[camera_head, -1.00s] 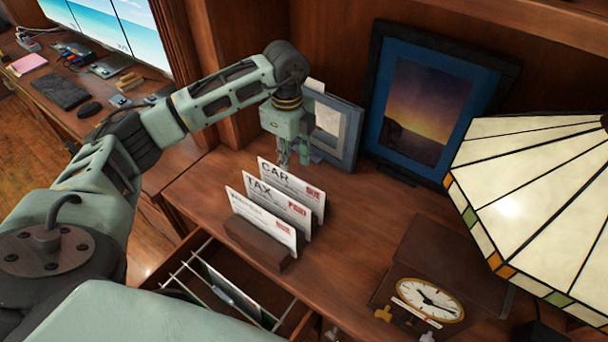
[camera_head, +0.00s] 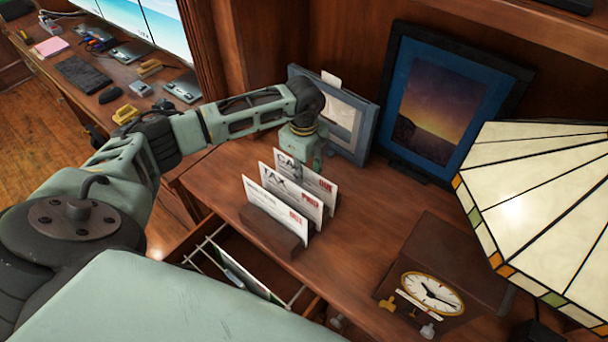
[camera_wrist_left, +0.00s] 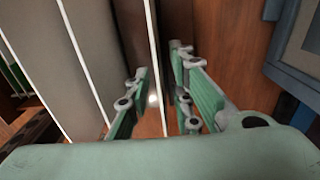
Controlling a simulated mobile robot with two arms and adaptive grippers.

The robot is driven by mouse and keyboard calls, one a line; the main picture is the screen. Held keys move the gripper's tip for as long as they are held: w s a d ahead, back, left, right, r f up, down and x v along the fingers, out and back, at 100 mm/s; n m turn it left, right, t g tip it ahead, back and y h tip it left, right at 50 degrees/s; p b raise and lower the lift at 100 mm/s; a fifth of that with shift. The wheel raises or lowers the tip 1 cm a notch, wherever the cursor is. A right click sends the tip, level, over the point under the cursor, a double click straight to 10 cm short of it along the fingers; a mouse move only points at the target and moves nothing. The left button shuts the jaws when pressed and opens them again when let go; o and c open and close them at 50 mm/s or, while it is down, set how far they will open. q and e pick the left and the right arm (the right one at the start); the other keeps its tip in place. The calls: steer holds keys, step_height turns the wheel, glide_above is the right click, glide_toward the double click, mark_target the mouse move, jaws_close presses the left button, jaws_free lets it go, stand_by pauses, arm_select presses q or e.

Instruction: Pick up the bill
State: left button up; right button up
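Three upright papers stand in a wooden holder (camera_head: 272,232). The front paper (camera_head: 270,208) has small print and a red stamp, the middle one (camera_head: 297,193) reads TAX, and the rear one (camera_head: 322,186) reads CAR. I cannot read which is the bill. My left gripper (camera_head: 316,157) is at the CAR paper's upper rear side, its fingertips partly hidden there. In the left wrist view, the open fingers of my left gripper (camera_wrist_left: 160,66) are on either side of the rearmost paper edge (camera_wrist_left: 155,35), with gaps showing. My right gripper is not in view.
A grey-blue picture frame (camera_head: 352,150) stands close behind the left gripper. A larger dark frame (camera_head: 395,75), a clock (camera_head: 432,288) and a stained-glass lamp (camera_head: 535,190) are to the right. An open drawer (camera_head: 205,243) is below the front edge.

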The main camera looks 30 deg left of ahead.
arm_select(q)
jaws_close()
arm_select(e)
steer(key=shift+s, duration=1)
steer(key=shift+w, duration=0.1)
